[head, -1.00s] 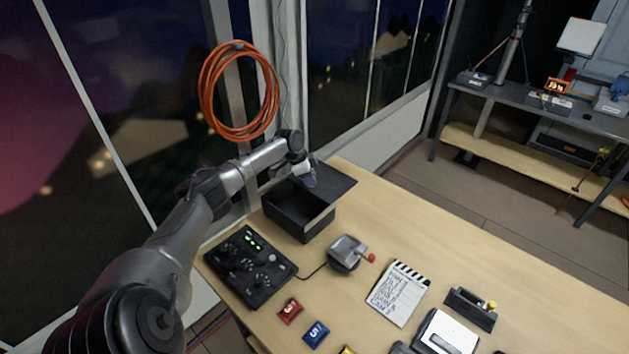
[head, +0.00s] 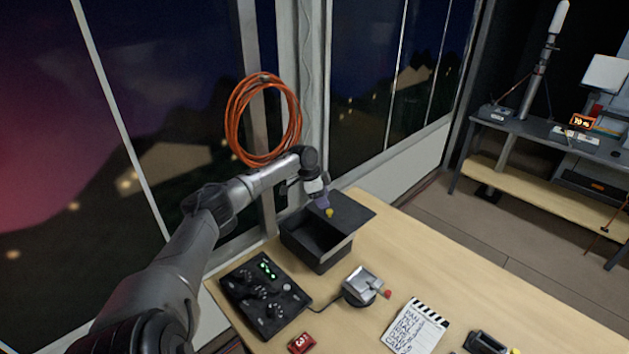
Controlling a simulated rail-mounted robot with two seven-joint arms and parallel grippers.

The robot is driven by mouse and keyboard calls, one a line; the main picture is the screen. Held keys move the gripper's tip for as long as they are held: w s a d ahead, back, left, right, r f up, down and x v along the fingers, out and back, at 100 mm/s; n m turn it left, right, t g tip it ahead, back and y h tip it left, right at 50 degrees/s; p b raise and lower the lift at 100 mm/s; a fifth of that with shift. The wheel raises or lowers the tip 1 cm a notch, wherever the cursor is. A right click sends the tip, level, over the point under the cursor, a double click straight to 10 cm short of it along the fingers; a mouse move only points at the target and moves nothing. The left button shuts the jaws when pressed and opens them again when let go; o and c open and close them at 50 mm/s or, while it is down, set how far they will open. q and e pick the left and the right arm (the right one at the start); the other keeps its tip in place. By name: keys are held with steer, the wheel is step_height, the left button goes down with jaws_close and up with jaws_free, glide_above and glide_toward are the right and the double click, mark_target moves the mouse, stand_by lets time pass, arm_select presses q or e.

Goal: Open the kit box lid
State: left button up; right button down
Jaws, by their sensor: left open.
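The kit box (head: 316,262) is a black open-topped box at the back of the wooden table, near the window. Its dark interior shows at the front left. Its flat dark lid (head: 354,210) lies level, shifted toward the back right, so the box is open. A yellow knob (head: 329,212) stands on the lid. My left gripper (head: 324,204) is open, just above and beside the knob; whether they touch is hard to tell. My right gripper is not in view.
A black control panel (head: 265,293) sits in front of the box. An orange cable coil (head: 263,120) hangs behind my arm. The table right of the lid is clear.

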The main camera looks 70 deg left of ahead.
arm_select(q)
steer(key=v, duration=0.8)
steer(key=shift+r, duration=0.3)
stand_by(0.3)
